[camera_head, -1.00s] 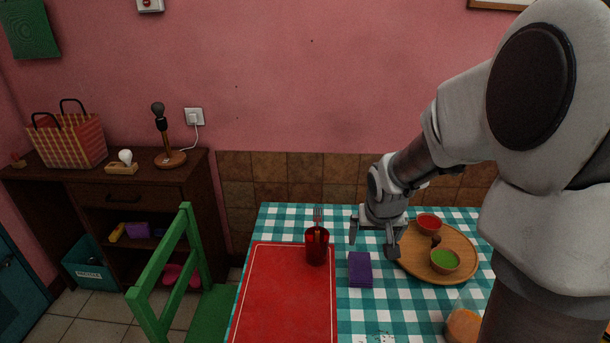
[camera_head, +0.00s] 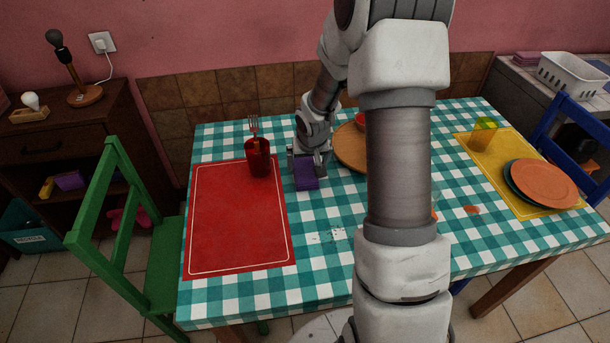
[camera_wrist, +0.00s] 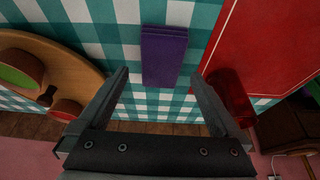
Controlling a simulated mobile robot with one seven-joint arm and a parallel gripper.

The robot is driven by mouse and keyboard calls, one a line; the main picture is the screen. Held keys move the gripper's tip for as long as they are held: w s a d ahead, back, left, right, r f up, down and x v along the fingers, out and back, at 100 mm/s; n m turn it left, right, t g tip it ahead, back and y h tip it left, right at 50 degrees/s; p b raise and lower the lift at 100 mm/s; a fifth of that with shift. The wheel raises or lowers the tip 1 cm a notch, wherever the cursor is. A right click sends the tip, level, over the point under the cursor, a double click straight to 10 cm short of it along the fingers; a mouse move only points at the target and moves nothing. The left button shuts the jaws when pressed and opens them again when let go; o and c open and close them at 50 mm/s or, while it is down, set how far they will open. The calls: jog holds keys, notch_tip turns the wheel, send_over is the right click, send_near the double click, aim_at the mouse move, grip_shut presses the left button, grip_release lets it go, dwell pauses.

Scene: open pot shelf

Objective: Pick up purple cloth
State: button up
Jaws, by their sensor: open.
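The purple cloth (camera_head: 306,172) lies folded on the checkered table, just right of the red placemat. In the wrist view the cloth (camera_wrist: 164,56) sits ahead of the fingertips, roughly centred between them. My gripper (camera_head: 308,164) is right above the cloth in the head view, with one finger to each side. In the wrist view my gripper (camera_wrist: 160,80) is open and empty. I cannot tell exactly how far above the cloth the fingertips are.
A red cup (camera_head: 258,160) with a fork stands close left of my gripper on the red placemat (camera_head: 236,226). A round wooden tray (camera_head: 348,150) with bowls is close on the right, partly hidden by my arm. The table (camera_head: 322,262) in front of the cloth is mostly clear.

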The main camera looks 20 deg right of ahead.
aim_at(305, 170)
jog(key=shift+w+b+x, duration=0.15)
jog(key=shift+b+x, duration=0.15)
jog(key=shift+x, duration=1.1)
jog(key=shift+w+b+x, duration=0.2)
jog(key=shift+b+x, duration=0.05)
jog(key=shift+x, duration=1.15)
jog(key=shift+r, duration=0.1)
jog(key=c, duration=1.2)
jog(key=shift+r, duration=0.15)
jog(key=shift+r, duration=0.6)
notch_tip(305, 170, up, 3)
jog(key=shift+r+p, duration=0.1)
jog(key=shift+p, duration=0.6)
jog(key=s+d+r+p, duration=0.3)
jog(key=s+d+r, duration=0.3)
jog(key=s, duration=0.3)
jog(key=shift+s+d+r, duration=0.2)
jog(key=shift+d, duration=0.2)
